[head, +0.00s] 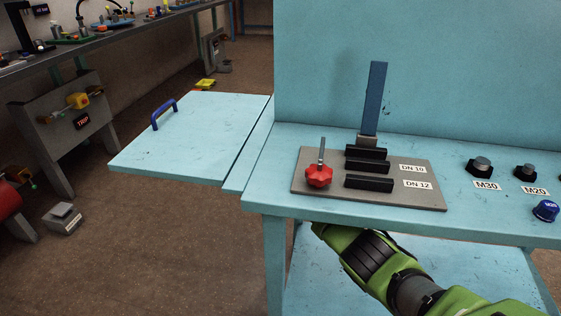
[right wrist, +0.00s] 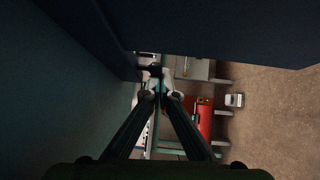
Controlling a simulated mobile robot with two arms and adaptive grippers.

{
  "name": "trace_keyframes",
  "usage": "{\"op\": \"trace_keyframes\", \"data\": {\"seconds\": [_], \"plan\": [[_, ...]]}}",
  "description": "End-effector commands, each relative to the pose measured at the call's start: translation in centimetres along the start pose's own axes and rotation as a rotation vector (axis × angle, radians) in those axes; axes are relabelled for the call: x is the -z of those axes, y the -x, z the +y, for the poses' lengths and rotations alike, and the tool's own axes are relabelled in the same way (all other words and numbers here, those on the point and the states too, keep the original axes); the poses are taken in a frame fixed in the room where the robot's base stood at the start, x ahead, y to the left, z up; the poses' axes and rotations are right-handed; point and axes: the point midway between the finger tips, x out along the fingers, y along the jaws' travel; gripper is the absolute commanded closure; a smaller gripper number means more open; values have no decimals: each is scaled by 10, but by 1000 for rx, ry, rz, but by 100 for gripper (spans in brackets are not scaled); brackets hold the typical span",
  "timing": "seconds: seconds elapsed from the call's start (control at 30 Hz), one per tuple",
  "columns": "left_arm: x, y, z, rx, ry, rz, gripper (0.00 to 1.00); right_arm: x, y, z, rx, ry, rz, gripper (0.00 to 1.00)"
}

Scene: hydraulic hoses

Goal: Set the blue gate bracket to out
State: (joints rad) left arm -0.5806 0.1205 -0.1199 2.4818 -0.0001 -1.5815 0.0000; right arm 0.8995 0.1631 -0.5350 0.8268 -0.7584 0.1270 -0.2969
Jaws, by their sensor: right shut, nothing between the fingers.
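In the right wrist view my right gripper (right wrist: 157,80) is shut and empty, its fingers meeting at the tips. A large dark blue plate (right wrist: 225,28) fills the top of that view, close to the fingers; it may be the blue gate bracket, but I cannot tell its position or whether I touch it. In the head view my right arm comes in from the lower right and passes under the table's front edge, which hides the gripper. A light blue flap (head: 195,138) with a blue handle (head: 163,114) lies level left of the table. My left gripper is not in view.
The light blue table (head: 272,195) carries a grey plate (head: 415,165) with a red knob (head: 319,176), black blocks and an upright blue bar (head: 374,100). Black fittings (head: 481,167) stand at right. Floor (head: 165,235) below the flap is mostly clear. A grey bench (head: 120,40) stands at back left.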

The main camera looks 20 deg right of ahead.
Motion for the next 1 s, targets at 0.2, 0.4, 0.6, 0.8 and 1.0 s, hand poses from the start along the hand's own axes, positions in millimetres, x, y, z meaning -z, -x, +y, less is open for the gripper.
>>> {"op": "trace_keyframes", "data": {"seconds": [0.2,0.4,0.6,0.8,1.0], "plan": [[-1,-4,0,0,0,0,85,-6,-3,0,0,2,-35,100],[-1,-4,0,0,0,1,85,-6,-3,1,0,3,-39,100],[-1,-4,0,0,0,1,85,-6,-3,1,0,3,-38,100],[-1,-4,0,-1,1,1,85,-9,3,2,-2,7,-41,100],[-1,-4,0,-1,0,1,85,-9,24,1,-1,10,-40,100]]}}
